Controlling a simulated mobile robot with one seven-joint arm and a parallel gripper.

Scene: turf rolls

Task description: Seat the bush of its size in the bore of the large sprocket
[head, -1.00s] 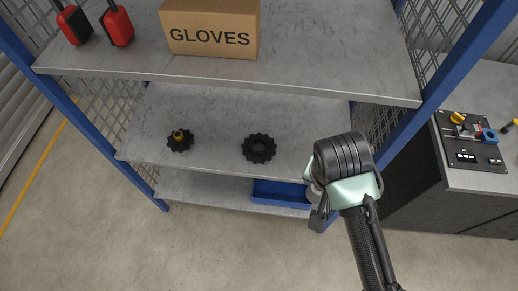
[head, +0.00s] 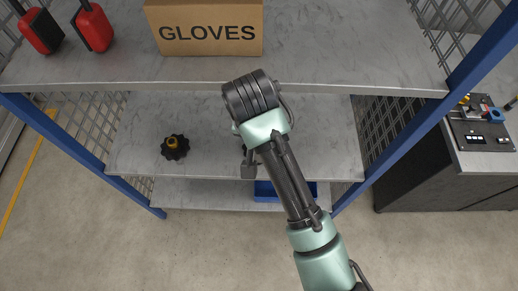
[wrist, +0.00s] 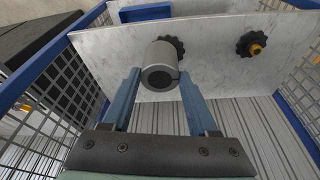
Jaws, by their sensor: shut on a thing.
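My gripper (wrist: 160,80) is shut on a grey cylindrical bush (wrist: 158,55), with a blue finger on either side of it in the wrist view. The bush's round end with its hole faces the camera. The dark toothed large sprocket (wrist: 178,43) lies on the shelf behind the bush, which covers much of it; I cannot tell the gap between them. In the head view my arm hides the large sprocket. A smaller dark sprocket (head: 175,148) with a brass-coloured bush (head: 173,143) at its middle lies left of my arm; it also shows in the wrist view (wrist: 252,44).
An upper shelf (head: 340,62) with a GLOVES box (head: 205,28) and red-and-black items (head: 93,27) overhangs the middle shelf (head: 130,130). Mesh sides and blue posts bound the rack. A blue bin (head: 265,191) sits on the lowest shelf. A workbench (head: 485,160) stands at right.

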